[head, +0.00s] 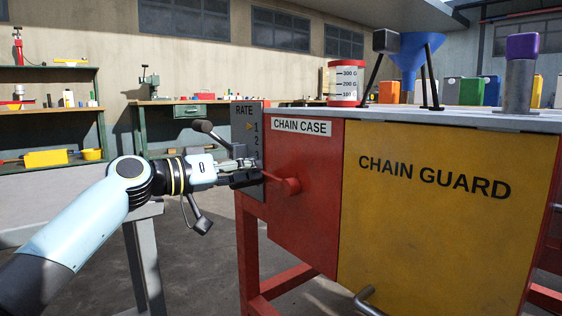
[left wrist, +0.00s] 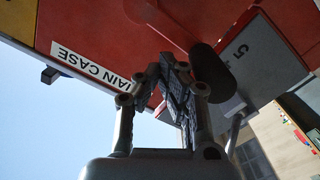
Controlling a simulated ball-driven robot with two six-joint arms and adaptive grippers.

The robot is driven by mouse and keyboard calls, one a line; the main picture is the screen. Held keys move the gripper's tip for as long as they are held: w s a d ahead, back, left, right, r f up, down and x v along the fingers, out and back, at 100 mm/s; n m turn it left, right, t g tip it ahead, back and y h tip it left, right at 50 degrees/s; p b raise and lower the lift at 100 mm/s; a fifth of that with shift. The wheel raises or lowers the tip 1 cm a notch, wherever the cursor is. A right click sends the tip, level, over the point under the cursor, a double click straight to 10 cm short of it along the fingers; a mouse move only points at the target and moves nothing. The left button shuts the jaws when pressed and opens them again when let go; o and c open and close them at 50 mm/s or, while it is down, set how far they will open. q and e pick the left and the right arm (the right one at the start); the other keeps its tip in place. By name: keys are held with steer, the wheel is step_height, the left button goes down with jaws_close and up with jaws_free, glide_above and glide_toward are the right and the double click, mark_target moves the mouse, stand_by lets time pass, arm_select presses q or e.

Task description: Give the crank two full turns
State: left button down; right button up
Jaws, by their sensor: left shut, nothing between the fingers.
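A red crank (head: 288,186) sticks out from the front of the red chain case (head: 310,215). Its arm runs left toward my left gripper (head: 262,178), whose fingers hide part of it. My left gripper is shut and empty, with its fingertips close to the crank arm; I cannot tell whether they touch. In the left wrist view, the closed fingers (left wrist: 176,85) lie in front of the red case. My right gripper is not in view.
A rate plate (head: 247,115) and a black-knobbed lever (head: 203,127) stand just behind and above my left gripper. The yellow chain guard (head: 440,220) is to the right. A bent grey handle (head: 366,300) juts out low. Open floor lies left of the red frame.

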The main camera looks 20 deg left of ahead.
arm_select(q)
steer(key=shift+w+a+r+t+y, duration=0.2)
steer(key=shift+w+a+r+t, duration=0.1)
steer(key=shift+w+a+r, duration=0.15)
steer(key=shift+w+a+r+t+y, duration=0.2)
steer(key=shift+a+r+t, duration=0.15)
steer(key=shift+r, duration=0.2)
steer(key=shift+a, duration=0.25)
steer(key=shift+w+a+f, duration=0.2)
steer(key=shift+a+f, duration=0.05)
steer(key=shift+a, duration=0.1)
steer(key=b+v, duration=0.1)
steer(key=v, duration=0.7)
steer(key=shift+s+d, duration=0.2)
steer(key=shift+s, duration=0.35)
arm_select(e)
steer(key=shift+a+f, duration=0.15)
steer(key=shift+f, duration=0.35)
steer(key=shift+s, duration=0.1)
